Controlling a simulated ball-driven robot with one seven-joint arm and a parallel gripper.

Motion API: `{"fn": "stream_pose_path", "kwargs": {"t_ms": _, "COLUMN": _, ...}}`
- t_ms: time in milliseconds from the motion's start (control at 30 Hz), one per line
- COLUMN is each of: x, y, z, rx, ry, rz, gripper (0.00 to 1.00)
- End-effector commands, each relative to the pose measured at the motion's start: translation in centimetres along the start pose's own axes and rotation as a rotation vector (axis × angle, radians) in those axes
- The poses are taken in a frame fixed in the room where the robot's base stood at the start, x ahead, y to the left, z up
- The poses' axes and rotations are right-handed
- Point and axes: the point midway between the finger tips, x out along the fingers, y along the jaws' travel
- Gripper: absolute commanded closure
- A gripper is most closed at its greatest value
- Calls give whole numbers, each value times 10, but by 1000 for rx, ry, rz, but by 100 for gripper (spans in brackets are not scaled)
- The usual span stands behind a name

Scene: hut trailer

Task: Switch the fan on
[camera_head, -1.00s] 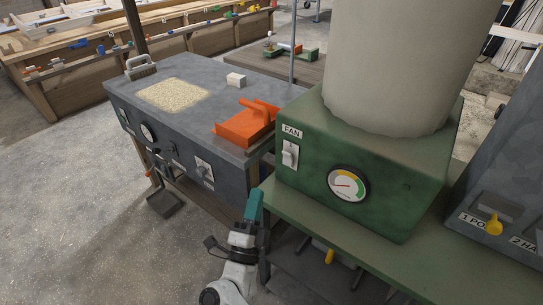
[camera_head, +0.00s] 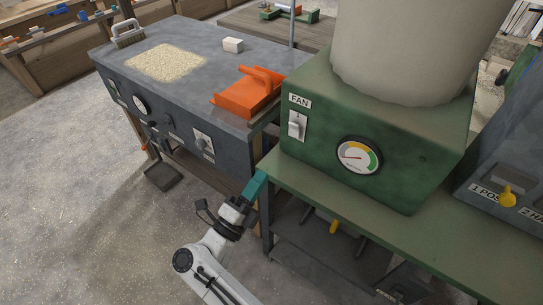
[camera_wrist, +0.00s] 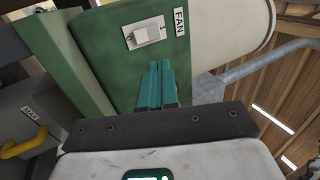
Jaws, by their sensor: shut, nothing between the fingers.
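The fan unit (camera_head: 400,165) is a green box with a large pale cylinder on top, standing on a green bench. Its white rocker switch (camera_head: 297,124) sits below the FAN label (camera_head: 299,101) on the front. The switch also shows in the wrist view (camera_wrist: 147,33), on a pale plate marked I and 0. My gripper (camera_head: 255,185) has teal fingers and is shut and empty. It is below and to the left of the switch in the head view, apart from it. In the wrist view the fingertips (camera_wrist: 160,66) point toward the green panel just beside the switch plate.
A round gauge (camera_head: 359,156) is right of the switch. The green bench edge (camera_head: 330,207) runs below the box. A grey table (camera_head: 205,50) with an orange tool (camera_head: 245,92) stands left. A sloped console with a yellow knob (camera_head: 507,197) is at right. The floor at left is open.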

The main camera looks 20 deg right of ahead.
Motion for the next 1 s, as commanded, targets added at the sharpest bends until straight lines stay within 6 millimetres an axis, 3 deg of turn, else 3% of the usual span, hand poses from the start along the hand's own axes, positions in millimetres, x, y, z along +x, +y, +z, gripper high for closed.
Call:
{"fn": "stream_pose_path", "kwargs": {"t_ms": 600, "x": 112, "y": -2, "z": -1, "rx": -1, "ry": 3, "rz": -1, "gripper": 100}}
{"fn": "stream_pose_path", "kwargs": {"t_ms": 800, "x": 129, "y": -1, "z": -1, "rx": 0, "ry": 1, "rz": -1, "gripper": 100}}
{"fn": "stream_pose_path", "kwargs": {"t_ms": 1000, "x": 133, "y": 0, "z": -1, "rx": 0, "ry": 0, "rz": -1, "gripper": 100}}
